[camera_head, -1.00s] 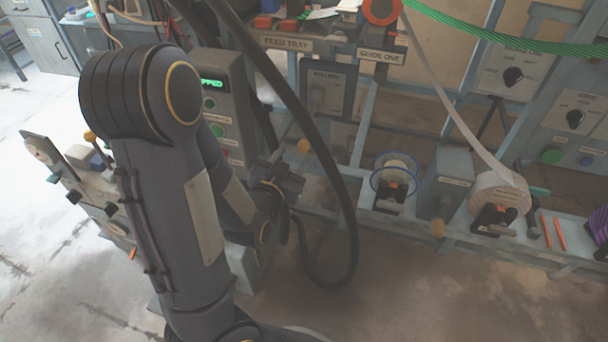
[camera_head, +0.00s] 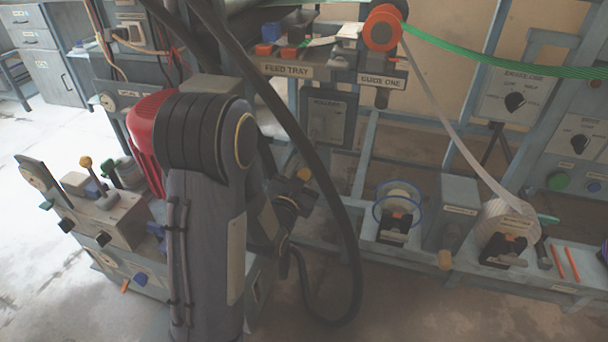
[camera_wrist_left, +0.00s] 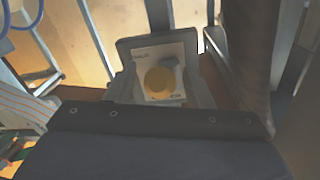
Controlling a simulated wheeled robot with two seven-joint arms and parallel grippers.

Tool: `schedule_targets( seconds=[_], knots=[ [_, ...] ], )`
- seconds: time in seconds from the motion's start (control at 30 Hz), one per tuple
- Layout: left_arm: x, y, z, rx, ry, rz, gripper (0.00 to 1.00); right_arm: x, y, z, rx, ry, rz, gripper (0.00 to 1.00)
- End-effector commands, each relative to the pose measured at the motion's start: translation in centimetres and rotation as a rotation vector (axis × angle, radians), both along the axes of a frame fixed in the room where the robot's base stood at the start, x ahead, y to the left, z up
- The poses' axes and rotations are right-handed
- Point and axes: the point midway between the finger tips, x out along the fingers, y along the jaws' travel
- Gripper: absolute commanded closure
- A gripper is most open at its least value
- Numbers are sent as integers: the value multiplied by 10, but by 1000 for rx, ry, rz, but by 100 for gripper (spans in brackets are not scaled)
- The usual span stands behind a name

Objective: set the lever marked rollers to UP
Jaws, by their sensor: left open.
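The rollers panel (camera_head: 328,115) is a grey plate below the feed tray, with small lettering at its top. A yellow round knob (camera_head: 303,174) shows just below it in the head view. In the left wrist view the yellow knob (camera_wrist_left: 159,80) stands in front of a pale labelled plate (camera_wrist_left: 176,52); the lever's stem is hidden behind the knob. My left gripper (camera_head: 294,197) is open, close below the knob in the head view. I cannot tell whether it touches the knob. The lever's exact setting is unclear. My right gripper is not in view.
A thick black hose (camera_head: 335,180) loops in front of the panel, close to my left arm. The feed tray (camera_head: 287,70) is above. A control console (camera_head: 105,225) with levers stands at left.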

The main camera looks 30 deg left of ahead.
Motion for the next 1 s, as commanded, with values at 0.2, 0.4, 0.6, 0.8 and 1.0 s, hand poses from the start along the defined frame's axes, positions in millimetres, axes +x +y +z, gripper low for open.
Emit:
schedule_targets(
  seconds=[0.2,0.4,0.6,0.8,1.0],
  knots=[
    [0,0,0,0,0,0,66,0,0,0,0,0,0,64],
    [0,0,0,0,0,0,92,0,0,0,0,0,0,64],
    [-1,0,0,-1,1,0,100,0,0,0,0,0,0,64],
    [-2,0,6,-6,21,1,100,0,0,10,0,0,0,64],
    [-7,-1,23,-27,104,1,100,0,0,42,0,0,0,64]
  ],
)
